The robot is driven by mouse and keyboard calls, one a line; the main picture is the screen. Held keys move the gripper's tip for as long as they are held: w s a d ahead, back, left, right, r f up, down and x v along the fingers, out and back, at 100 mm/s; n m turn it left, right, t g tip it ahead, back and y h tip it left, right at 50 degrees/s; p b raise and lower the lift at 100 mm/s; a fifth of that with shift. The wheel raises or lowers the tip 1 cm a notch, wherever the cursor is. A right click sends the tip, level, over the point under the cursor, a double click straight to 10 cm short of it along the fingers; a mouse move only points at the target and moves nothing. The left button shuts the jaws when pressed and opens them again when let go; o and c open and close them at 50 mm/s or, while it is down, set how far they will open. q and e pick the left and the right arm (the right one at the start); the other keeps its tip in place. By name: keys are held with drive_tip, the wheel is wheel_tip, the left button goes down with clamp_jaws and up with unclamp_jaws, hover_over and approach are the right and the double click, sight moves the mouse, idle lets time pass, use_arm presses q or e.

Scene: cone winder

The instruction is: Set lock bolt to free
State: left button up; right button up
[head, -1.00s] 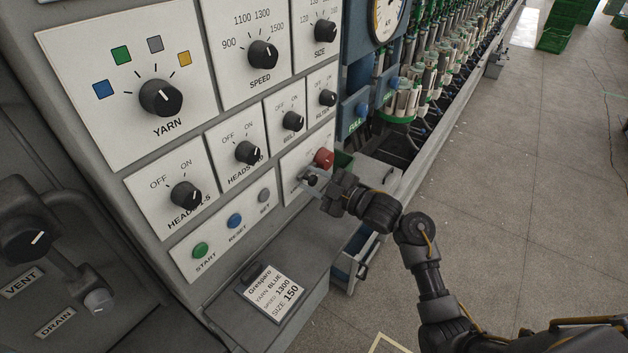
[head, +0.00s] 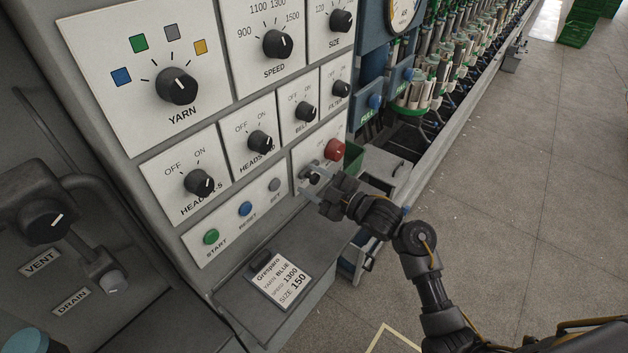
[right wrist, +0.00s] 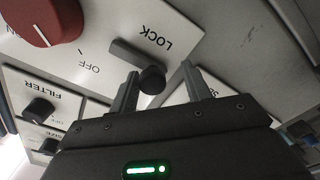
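The lock bolt (right wrist: 152,79) has a round black knob on a dark grey bar, beside the word LOCK on a white plate (right wrist: 180,22). My right gripper (right wrist: 160,82) is open, with one finger on each side of the knob. The knob sits close to the left finger, with a wider gap to the right finger. In the head view my right gripper (head: 312,183) is at the lower right plate of the control panel, below the red knob (head: 334,149), and covers much of the bolt area. My left gripper is not in view.
START (head: 211,237), RESET (head: 245,209) and SET (head: 274,185) buttons lie left of my right gripper. A shelf with an order card (head: 281,280) is below, with a green bin (head: 352,158) just right of the plate. Open floor lies to the right.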

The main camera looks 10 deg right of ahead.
drive_tip(key=b+v, duration=0.3)
drive_tip(key=v, duration=0.7)
drive_tip(key=shift+s+d, duration=0.25)
drive_tip(key=shift+d, duration=0.05)
